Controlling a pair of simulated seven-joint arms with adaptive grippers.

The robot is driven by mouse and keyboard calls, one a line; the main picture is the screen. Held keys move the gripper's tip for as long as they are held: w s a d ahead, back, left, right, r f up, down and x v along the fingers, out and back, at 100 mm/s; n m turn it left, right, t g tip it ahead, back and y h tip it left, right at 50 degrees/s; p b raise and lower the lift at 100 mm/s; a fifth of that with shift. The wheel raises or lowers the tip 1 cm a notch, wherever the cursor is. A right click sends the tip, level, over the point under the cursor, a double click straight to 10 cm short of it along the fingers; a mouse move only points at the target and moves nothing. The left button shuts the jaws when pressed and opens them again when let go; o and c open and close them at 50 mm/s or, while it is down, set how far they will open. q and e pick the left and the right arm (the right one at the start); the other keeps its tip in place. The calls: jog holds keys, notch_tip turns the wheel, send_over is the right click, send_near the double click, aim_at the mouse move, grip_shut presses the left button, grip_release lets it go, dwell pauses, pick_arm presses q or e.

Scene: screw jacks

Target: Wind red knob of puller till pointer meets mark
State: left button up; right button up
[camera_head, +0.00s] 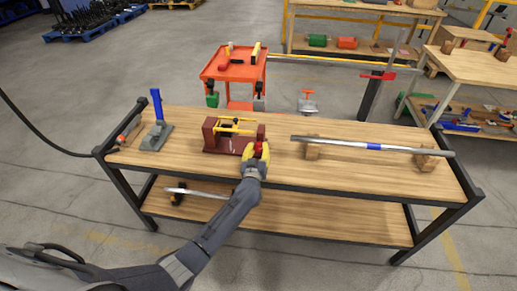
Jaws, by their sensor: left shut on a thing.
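The puller (224,143) is a dark red block frame with yellow rods across its top, standing on the wooden bench left of its middle. Its red knob (258,146) is at its right front end, partly hidden by my gripper. My left gripper (256,154) has yellow fingers and is shut on the red knob; its arm reaches up from the lower left. The pointer and the mark are too small to make out. My right gripper is not in view.
A grey bar with a blue band (374,147) lies on wooden blocks at the bench's right. A grey stand with a blue upright (157,130) is at the left. A red cart (235,68) stands behind the bench (300,178). The bench front is mostly clear.

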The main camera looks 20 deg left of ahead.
pick_arm(q)
jog(key=shift+w+r, duration=0.1)
jog(key=shift+r, duration=0.1)
jog(key=o, duration=1.3)
jog(key=shift+f, duration=0.1)
jog(key=shift+s+f, duration=0.1)
jog(key=shift+s, duration=0.2)
jog(key=s+d, duration=0.1)
jog(key=s, duration=1)
jog(key=shift+s+d, duration=0.2)
jog(key=shift+d, duration=0.05)
